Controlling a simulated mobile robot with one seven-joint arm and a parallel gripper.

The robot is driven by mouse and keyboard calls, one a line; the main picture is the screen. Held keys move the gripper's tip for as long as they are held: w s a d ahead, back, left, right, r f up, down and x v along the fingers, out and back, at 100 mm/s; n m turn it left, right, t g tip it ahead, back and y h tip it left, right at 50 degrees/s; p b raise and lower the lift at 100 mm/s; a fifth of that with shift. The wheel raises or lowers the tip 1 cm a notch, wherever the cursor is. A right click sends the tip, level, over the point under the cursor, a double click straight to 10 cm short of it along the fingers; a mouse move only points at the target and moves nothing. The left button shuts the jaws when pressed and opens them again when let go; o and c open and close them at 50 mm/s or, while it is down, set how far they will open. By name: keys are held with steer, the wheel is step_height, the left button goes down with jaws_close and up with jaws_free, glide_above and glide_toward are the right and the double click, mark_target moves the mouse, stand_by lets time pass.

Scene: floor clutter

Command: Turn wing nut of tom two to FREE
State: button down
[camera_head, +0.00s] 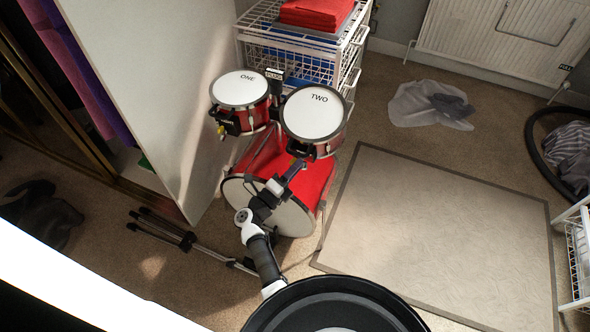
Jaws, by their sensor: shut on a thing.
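Tom two (313,113) is a red drum with a white head marked "TWO", on the right above the red bass drum (300,172). A black bracket (301,149) sits on its near side. My gripper (295,165) reaches up to this bracket from below and is shut on the wing nut of tom two. The fingers and bracket largely hide that nut, so its FREE or locked setting cannot be read. Tom one (240,89), marked "ONE", stands to the left, with a small brass-coloured wing nut (221,131) on its bracket.
A white wire drawer rack (298,62) stands behind the drums. A white panel (150,85) is close on the left. Folded black stand legs (185,238) lie on the carpet. A pale mat (440,235) lies to the right, with a crumpled translucent bag (425,105) beyond.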

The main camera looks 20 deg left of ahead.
steer(key=shift+w+r, duration=0.1)
steer(key=shift+r, duration=0.05)
stand_by(0.4)
steer(key=c, duration=1.5)
jaws_free()
steer(key=shift+s+f, duration=0.25)
